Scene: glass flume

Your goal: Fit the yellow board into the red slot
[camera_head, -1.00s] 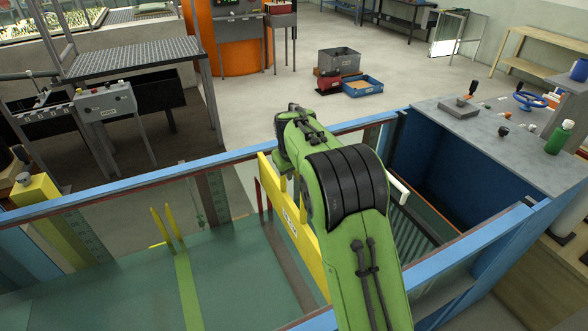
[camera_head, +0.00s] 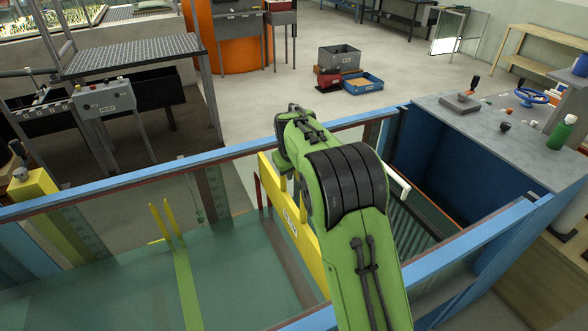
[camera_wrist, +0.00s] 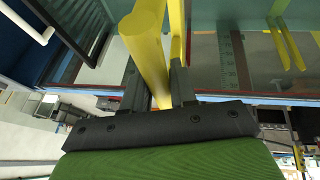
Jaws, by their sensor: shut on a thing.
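The yellow board (camera_head: 293,226) stands on edge inside the glass flume, running lengthwise down the picture, with a small label on its face. My gripper (camera_wrist: 158,88) is shut on the board's yellow handle (camera_wrist: 145,40) in the wrist view. In the head view my green arm covers the gripper and part of the board. Red upright posts (camera_head: 257,191) show at the flume's far wall, just left of the board. A dark reddish strip on the floor runs near the board. I cannot tell whether the board's lower edge touches the floor.
A yellow pronged slot (camera_head: 166,222) and yellow floor strip (camera_head: 187,290) lie to the left. Blue rims (camera_head: 120,194) edge the flume's walls. A blue-sided bay with a grating (camera_head: 410,222) and a grey control top (camera_head: 480,125) stand at right.

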